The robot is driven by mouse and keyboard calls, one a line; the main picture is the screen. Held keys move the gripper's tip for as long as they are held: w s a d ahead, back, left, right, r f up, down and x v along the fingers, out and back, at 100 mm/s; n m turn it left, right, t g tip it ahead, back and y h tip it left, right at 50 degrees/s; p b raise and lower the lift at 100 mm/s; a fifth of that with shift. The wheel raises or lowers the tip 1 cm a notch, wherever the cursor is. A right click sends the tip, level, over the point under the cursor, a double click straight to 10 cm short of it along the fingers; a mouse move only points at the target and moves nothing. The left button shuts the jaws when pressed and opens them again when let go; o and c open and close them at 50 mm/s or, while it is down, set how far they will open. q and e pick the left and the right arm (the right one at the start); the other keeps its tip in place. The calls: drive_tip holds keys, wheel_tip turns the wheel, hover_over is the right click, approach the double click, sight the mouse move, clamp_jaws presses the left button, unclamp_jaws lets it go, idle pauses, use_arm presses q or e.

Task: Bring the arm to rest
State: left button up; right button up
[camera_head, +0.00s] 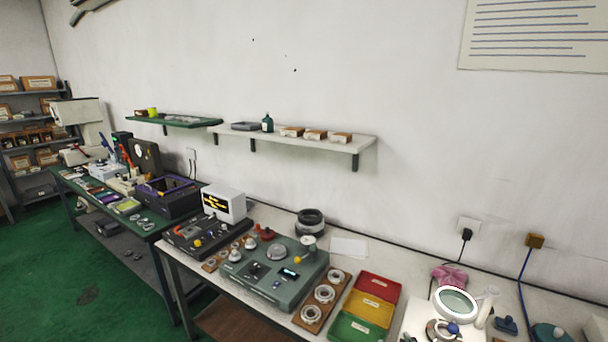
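Neither of my grippers and neither arm can be made out in the head view. Several bearing rings (325,292) sit on a wooden board on the white workbench (172,262). The grey-green measuring device (256,286) stands just left of that board. Right of the board lie a red bin (379,285), a yellow bin (366,308) and a green bin (352,328) in a row. A white ring-shaped magnifier (456,303) stands over a work spot at the lower right, with a metal ring (440,331) below it.
A white-framed display (224,204) and a dark control box (203,237) stand at the bench's left end. Dark stacked rings (310,222) and a white sheet (348,247) lie along the wall. A wall shelf (345,143) hangs above. Green floor is open at left.

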drive_tip(key=s+f+g+y, duration=0.1)
drive_tip(key=s+f+g, duration=0.3)
drive_tip(key=s, duration=0.4)
drive_tip(key=s+f+g+y, duration=0.1)
drive_tip(key=s+f+g, duration=0.25)
drive_tip(key=s, duration=0.35)
wheel_tip(320, 180, down, 33)
drive_tip(key=s, duration=0.3)
drive_tip(key=s+d+f+g, duration=0.2)
drive_tip(key=s+d+f, duration=0.1)
drive_tip(key=s+f, duration=1.7)
drive_tip(key=shift+s+d, duration=0.2)
drive_tip(key=shift+s, duration=1)
